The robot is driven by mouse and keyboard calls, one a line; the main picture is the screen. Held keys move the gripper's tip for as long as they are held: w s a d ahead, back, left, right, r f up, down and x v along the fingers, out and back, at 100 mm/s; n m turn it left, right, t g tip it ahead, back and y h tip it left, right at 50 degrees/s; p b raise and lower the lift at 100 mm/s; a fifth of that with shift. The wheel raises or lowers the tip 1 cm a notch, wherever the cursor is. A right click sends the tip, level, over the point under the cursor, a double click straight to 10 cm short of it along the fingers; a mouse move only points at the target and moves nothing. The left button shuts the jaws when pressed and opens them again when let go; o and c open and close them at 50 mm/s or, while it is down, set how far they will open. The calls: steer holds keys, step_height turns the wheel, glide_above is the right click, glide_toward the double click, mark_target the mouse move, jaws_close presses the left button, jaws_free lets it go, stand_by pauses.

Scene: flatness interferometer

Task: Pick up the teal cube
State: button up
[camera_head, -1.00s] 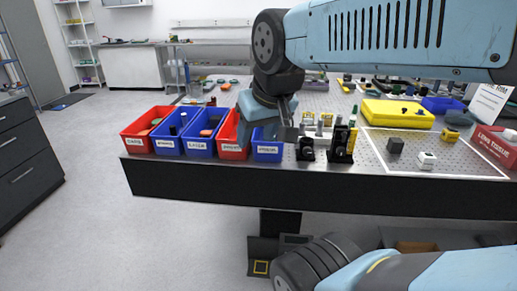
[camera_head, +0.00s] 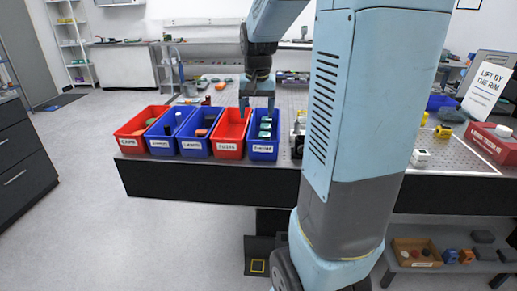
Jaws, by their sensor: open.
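Several small teal pieces (camera_head: 266,127) lie in the rightmost blue bin (camera_head: 263,150) of the row at the bench's front edge. They look block-like, but they are too small to tell which is the teal cube. My gripper (camera_head: 256,109) is open, points down and hangs around the back end of this bin.
A red bin (camera_head: 230,148) stands left of the blue one, with more red and blue bins beyond. My arm hides much of the bench's middle. A white block (camera_head: 420,158), a red box (camera_head: 492,145) and a sign (camera_head: 488,88) stand at the right. A lower shelf holds a cardboard tray (camera_head: 415,262).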

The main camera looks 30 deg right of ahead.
mark_target(263, 147)
steer(key=shift+m+g, duration=0.4)
steer(key=shift+m, duration=0.2)
steer(key=w+d+f, duration=0.1)
steer(key=f, duration=0.4)
steer(key=w+d+f, duration=0.2)
steer(key=f, duration=0.4)
steer(key=w+d+f, duration=0.2)
steer(key=f, duration=0.3)
steer(key=shift+d+f, duration=0.1)
steer(key=shift+f, duration=0.25)
steer(key=shift+s+f, duration=0.2)
steer(key=shift+f, duration=0.1)
steer(key=shift+w, duration=0.1)
steer(key=c, duration=1.2)
